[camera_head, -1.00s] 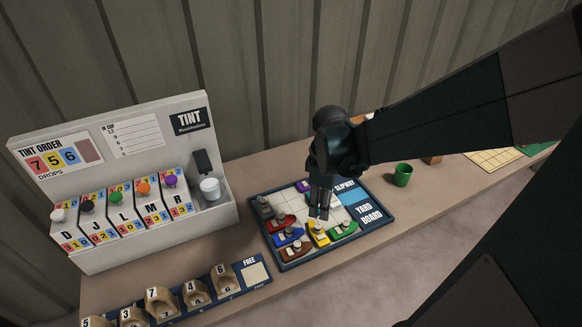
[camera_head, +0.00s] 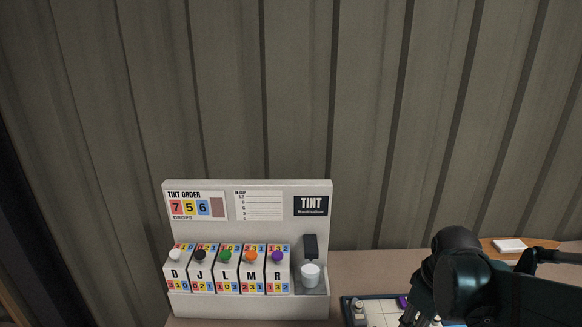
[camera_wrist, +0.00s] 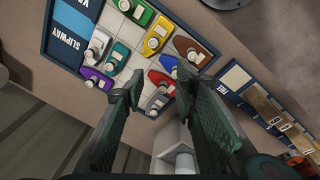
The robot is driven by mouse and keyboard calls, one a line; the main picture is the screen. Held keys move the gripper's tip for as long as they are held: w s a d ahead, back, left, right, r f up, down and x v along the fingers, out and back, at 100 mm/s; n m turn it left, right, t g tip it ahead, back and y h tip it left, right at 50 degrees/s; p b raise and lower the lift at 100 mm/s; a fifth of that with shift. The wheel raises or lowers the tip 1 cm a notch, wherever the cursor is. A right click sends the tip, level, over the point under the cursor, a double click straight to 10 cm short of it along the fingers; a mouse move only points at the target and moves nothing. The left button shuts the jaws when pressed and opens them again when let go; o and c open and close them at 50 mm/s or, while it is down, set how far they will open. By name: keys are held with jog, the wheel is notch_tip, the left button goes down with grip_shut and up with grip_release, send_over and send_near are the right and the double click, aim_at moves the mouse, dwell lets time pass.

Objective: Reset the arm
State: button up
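My gripper (camera_wrist: 158,88) is open and empty in the wrist view, its two fingers well apart above the yard board (camera_wrist: 72,45). Several small boats stand on the board, among them a green one (camera_wrist: 140,12), a yellow one (camera_wrist: 158,35) and a brown one (camera_wrist: 194,50). A purple one (camera_wrist: 96,78) sits near the slipway end. In the head view my wrist is at the lower right, and the fingertips are cut off or hidden there. Only a corner of the board (camera_head: 375,300) shows beside it.
The tint machine (camera_head: 250,190) with several knobs and a white cup (camera_head: 310,275) stands left of my arm in the head view. A ribbed wall rises behind. A numbered rack (camera_wrist: 240,82) lies beside the board in the wrist view. A white block (camera_head: 509,245) is at the right.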

jog(key=s+a+r+m+t, duration=0.5)
jog(key=a+r+m, duration=0.1)
jog(key=a+r, duration=0.4)
jog(key=shift+m, duration=0.4)
jog(key=shift+f, duration=0.1)
dwell(1.6)
notch_tip(320, 180, down, 12)
jog(key=b, duration=1.2)
jog(key=shift+f+b, duration=0.25)
jog(key=shift+b, duration=0.1)
